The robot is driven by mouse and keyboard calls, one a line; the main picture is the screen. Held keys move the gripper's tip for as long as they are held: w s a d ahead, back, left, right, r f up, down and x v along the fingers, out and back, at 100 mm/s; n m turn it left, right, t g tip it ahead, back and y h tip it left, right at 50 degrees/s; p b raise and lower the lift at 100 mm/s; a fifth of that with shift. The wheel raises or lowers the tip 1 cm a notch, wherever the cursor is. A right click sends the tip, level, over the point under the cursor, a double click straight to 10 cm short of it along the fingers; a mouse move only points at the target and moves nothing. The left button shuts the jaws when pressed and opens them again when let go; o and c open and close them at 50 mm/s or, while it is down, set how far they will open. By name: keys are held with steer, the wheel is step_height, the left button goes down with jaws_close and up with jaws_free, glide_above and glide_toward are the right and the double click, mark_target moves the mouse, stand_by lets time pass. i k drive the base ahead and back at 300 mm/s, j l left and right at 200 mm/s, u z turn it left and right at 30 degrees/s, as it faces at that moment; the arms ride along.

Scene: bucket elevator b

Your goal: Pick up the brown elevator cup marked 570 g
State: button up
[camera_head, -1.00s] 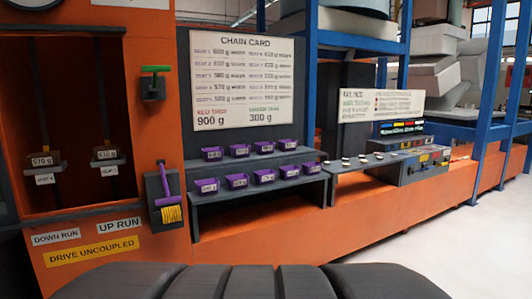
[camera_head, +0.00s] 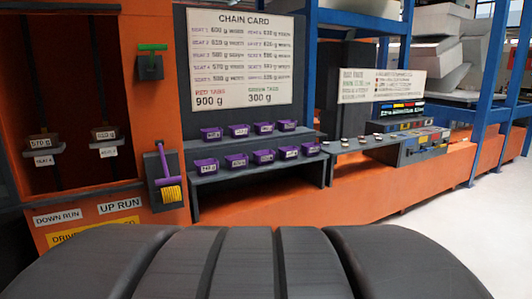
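The brown elevator cup marked 570 g (camera_head: 42,145) hangs on the dark vertical strip of the down run, inside the orange housing at the far left. A white seat label (camera_head: 43,160) is just below it. A second brown cup (camera_head: 104,134), with a label that seems to read 610 g, hangs on the up run to its right. Both cups look upright. My gripper is not in view. A dark grey rounded part of my own body fills the bottom of the picture, well apart from the cups.
Purple cups (camera_head: 263,157) stand in two rows on a dark stepped shelf (camera_head: 250,180). A grey bench (camera_head: 355,149) extends right. Clear floor (camera_head: 470,220) lies at the right.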

mark_target(48, 141)
steer(key=u, duration=1.5)
